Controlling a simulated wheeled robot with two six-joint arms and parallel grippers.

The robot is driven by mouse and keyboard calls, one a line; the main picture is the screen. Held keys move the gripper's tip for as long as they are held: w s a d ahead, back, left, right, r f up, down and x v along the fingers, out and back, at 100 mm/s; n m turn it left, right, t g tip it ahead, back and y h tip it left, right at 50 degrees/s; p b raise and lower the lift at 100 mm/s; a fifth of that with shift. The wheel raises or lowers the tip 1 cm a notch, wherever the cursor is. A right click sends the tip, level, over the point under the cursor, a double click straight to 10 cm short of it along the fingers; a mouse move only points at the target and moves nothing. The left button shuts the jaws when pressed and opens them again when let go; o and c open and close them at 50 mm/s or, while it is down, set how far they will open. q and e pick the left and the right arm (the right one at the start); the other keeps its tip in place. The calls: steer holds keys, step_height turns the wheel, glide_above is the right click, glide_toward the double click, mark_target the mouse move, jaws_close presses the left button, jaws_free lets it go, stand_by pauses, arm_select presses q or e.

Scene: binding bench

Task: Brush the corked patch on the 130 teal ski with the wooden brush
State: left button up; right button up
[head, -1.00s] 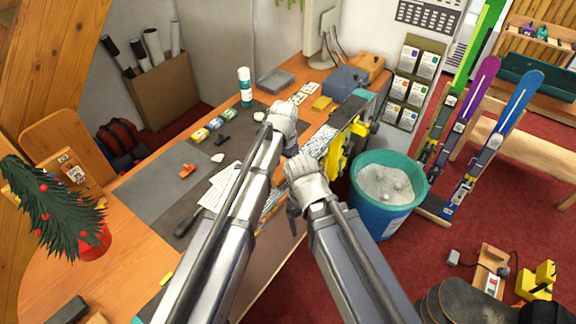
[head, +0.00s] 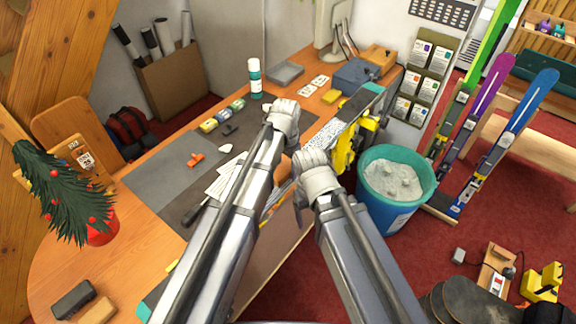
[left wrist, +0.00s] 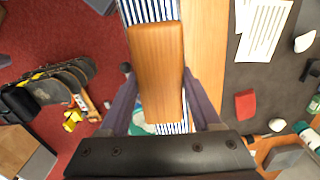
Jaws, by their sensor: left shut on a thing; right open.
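The teal ski (head: 324,134) lies along the front edge of the bench, its base showing blue-white stripes and teal at its ends. My left gripper (head: 284,120) is above the ski; its fingers are hidden in the head view. In the left wrist view it is shut on the wooden brush (left wrist: 157,70), a brown block lying lengthwise over the striped base (left wrist: 150,10). I cannot tell whether the brush touches the base, and the corked patch cannot be made out. My right gripper (head: 304,188) is open beside the ski, nearer to me, its fingers partly hidden.
Yellow clamps (head: 346,148) stand at the ski's far part. A teal bucket (head: 395,190) stands right of the bench. On the dark mat (head: 150,183) lie papers, an orange piece (head: 196,159) and small blocks. A capped bottle (head: 254,80) stands behind.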

mark_target(280, 173)
arm_select(q)
steer(key=shift+s+a, duration=0.9)
steer(key=shift+s, duration=0.25)
steer(key=shift+s, duration=0.1)
steer(key=shift+s+a, duration=0.85)
steer(key=shift+s, duration=0.3)
steer(key=shift+s, duration=0.1)
steer(key=shift+s+a, duration=1)
steer(key=shift+s, duration=0.1)
steer(key=shift+s, duration=0.1)
steer(key=shift+s+a, duration=0.85)
steer(key=shift+s, duration=0.3)
steer(key=shift+s, duration=0.1)
